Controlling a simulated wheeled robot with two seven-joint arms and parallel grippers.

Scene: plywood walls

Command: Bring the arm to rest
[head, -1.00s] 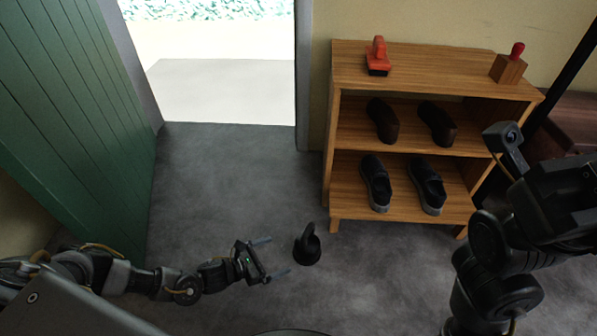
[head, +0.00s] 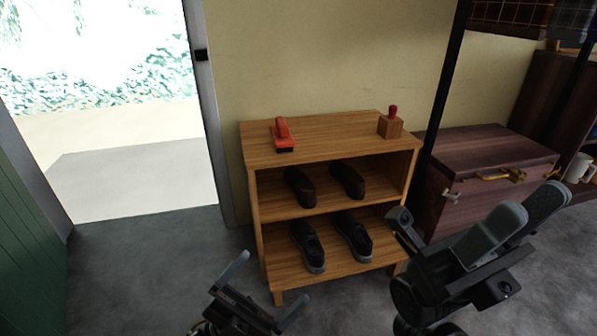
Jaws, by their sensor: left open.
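My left gripper (head: 270,283) is at the bottom of the head view, in front of the shelf's lower left corner. Its two fingers are spread apart with nothing between them. My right gripper (head: 535,210) is at the lower right, in front of the dark wooden chest. Its two grey fingers point up and to the right, with a gap between them and nothing held. Most of my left arm is below the picture's edge.
A wooden shelf (head: 330,268) holds dark shoes, a red-handled brush (head: 283,135) and a wooden block with a red knob (head: 391,123). A dark chest (head: 480,165) stands to its right. A green door (head: 25,230) and open doorway are at left. Grey floor is clear at lower left.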

